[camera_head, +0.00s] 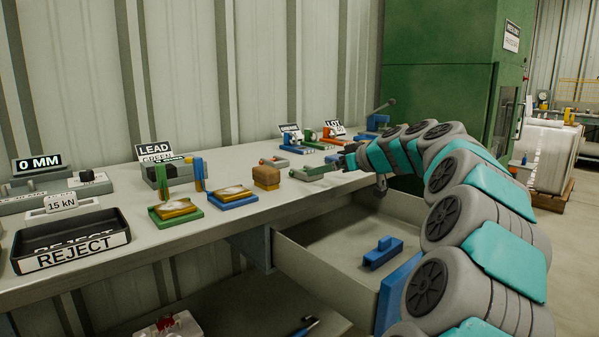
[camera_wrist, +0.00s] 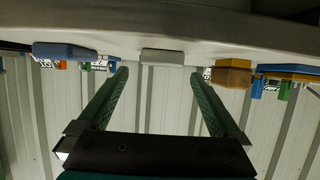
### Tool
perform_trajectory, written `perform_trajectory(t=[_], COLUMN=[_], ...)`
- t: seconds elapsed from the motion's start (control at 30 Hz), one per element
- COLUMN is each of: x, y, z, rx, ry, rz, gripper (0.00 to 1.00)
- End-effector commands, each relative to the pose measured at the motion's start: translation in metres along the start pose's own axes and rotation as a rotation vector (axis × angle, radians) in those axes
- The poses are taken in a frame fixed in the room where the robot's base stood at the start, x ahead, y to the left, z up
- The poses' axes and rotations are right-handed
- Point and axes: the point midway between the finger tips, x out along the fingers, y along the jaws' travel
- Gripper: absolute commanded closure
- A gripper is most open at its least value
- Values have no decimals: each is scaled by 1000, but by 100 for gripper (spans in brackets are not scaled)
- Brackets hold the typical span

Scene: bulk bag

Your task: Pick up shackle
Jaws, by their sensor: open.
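My gripper (camera_head: 306,172) is over the bench near its front edge, with its fingers pointing left in the head view. In the wrist view my gripper (camera_wrist: 160,74) is open, its two green fingers apart and nothing held between them. A small pale grey piece (camera_wrist: 162,56) shows beyond and between the fingertips, apart from them. I cannot tell for sure whether either piece is the shackle.
A brown block (camera_head: 266,177) sits left of my gripper; it also shows in the wrist view (camera_wrist: 230,76). An open drawer (camera_head: 325,245) below holds a blue piece (camera_head: 383,253). A black REJECT tray (camera_head: 120,238) stands at the left. The wrist view looks upside down.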

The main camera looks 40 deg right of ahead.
Motion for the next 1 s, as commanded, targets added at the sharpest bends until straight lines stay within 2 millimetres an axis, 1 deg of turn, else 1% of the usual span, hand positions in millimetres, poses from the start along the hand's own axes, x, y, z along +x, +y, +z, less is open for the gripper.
perform_trajectory(t=[0.33, 0.5, 0.6, 0.73, 0.93, 1.0], x=[32, 58, 69, 76, 76, 76], y=[-1, -2, -2, -2, -3, -2], z=[-4, -8, -8, -8, -8, -8], rx=[0, 1, 0, -1, -1, -1], ry=[-1, -3, -1, 1, 1, 1], rz=[-1, -2, 0, 0, 0, 0], gripper=[0, 0, 0, 0, 0, 8])
